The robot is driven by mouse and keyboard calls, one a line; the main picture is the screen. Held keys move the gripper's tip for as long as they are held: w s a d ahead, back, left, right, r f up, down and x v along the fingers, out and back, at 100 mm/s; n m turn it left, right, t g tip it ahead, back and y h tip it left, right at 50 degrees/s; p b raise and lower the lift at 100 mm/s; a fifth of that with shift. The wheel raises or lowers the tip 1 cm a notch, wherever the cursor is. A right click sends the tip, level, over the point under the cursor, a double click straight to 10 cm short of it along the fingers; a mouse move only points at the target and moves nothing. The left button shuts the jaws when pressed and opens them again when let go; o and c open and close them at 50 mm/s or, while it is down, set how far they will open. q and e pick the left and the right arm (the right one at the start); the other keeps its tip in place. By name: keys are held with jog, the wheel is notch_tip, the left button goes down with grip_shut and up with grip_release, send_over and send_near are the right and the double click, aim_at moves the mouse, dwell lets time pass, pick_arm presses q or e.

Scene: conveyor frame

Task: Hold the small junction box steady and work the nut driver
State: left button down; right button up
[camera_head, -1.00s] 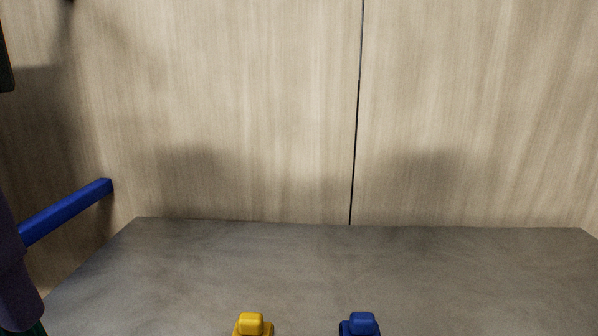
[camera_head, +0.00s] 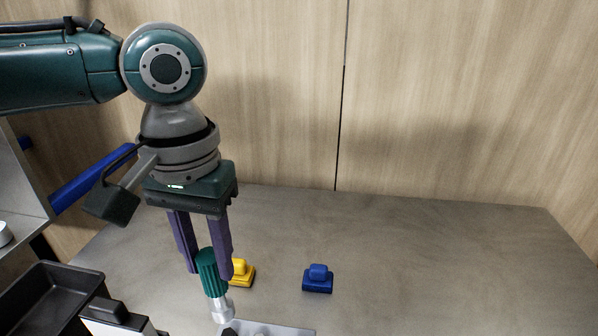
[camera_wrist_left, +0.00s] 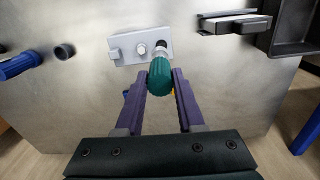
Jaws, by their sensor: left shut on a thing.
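My left gripper (camera_head: 208,268) is shut on the green handle of the nut driver (camera_head: 208,272), which points down, slightly tilted. In the left wrist view the gripper's fingers (camera_wrist_left: 161,80) flank the green handle (camera_wrist_left: 160,78). The driver's metal socket is at the right part of a light grey flat block (camera_wrist_left: 125,42), seemingly the small junction box. A bolt head (camera_wrist_left: 141,48) shows on the block, left of the socket. Whether the socket is seated on something is hidden. In the head view the block (camera_head: 285,330) is cut by the bottom edge. My right gripper is not in view.
A yellow block (camera_head: 243,272) stands just behind the driver and a blue block (camera_head: 318,279) to its right. A black tray (camera_head: 40,300) and a black-and-white item (camera_head: 115,318) lie at the lower left. The grey table (camera_head: 430,260) is clear on the right.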

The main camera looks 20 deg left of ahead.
pick_arm(q)
jog(key=shift+f, duration=0.1)
jog(key=shift+a, duration=0.2)
jog(key=shift+p, duration=0.4)
jog(key=shift+f, duration=0.15)
jog(key=shift+f+b, duration=0.35)
jog(key=shift+f, duration=0.3)
